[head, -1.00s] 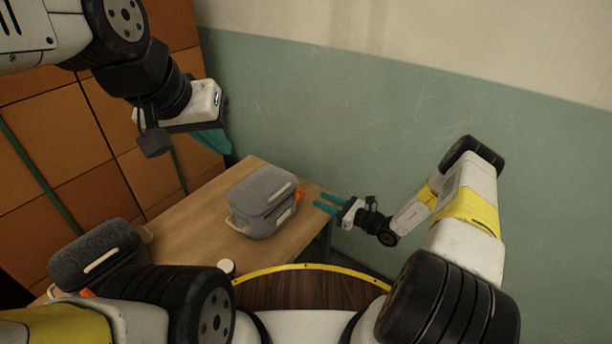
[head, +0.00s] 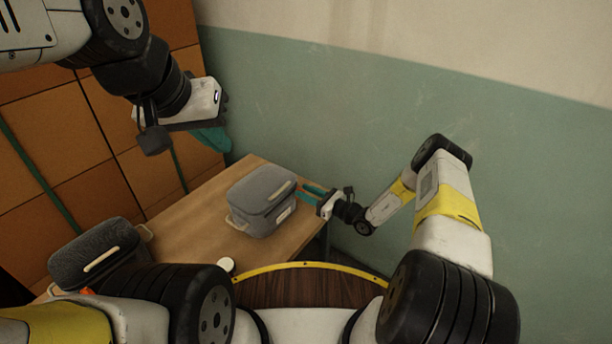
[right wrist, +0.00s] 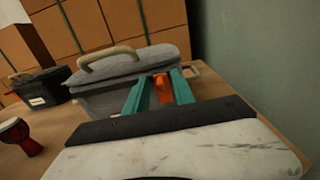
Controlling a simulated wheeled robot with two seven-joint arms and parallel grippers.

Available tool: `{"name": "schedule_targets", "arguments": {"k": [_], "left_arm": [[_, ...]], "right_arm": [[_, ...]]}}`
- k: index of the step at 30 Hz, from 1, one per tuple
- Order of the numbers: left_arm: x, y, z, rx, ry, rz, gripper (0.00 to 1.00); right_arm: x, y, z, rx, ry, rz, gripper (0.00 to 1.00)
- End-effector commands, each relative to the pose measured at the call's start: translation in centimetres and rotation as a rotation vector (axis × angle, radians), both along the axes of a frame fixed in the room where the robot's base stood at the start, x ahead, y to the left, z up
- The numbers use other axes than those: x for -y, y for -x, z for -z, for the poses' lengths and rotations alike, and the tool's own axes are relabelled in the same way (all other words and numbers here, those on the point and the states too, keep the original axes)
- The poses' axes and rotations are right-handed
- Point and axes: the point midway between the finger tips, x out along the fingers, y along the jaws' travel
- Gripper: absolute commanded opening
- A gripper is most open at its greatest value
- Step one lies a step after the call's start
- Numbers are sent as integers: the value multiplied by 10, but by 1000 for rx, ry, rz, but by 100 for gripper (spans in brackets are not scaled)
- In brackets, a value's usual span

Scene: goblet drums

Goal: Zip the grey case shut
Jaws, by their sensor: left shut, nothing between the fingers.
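The grey case (head: 258,208) stands closed-lidded on the table. Its orange zip pull (right wrist: 163,88) sticks out on the side facing my right gripper. My right gripper (head: 308,190) is at the case's right side, with its teal fingers apart. In the right wrist view the pull shows between the open fingers (right wrist: 159,76); I cannot tell whether either finger touches it. My left gripper (head: 212,138) is raised above and to the left of the case, shut and empty. How far the zip runs around the case is not visible.
A darker case (head: 95,255) stands at the table's near left; it also shows in the right wrist view (right wrist: 38,90). A red goblet drum (right wrist: 17,137) stands on the wooden table (head: 185,230). Stacked brown boxes (head: 130,180) rise at left, and a green-and-cream wall (head: 420,120) lies behind.

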Motion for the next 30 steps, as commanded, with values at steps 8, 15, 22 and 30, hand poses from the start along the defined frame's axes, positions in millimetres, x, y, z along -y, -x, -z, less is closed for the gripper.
{"name": "schedule_targets", "arguments": {"k": [8, 15, 22, 30], "left_arm": [[0, 0, 0, 0, 0, 0, 0], [0, 0, 0, 0, 0, 0, 0], [0, 0, 0, 0, 0, 0, 0], [0, 0, 0, 0, 0, 0, 0]], "right_arm": [[0, 0, 0, 0, 0, 0, 0], [0, 0, 0, 1, 1, 0, 0], [1, 0, 0, 1, 1, 0, 0], [1, 0, 0, 1, 1, 0, 0]]}}
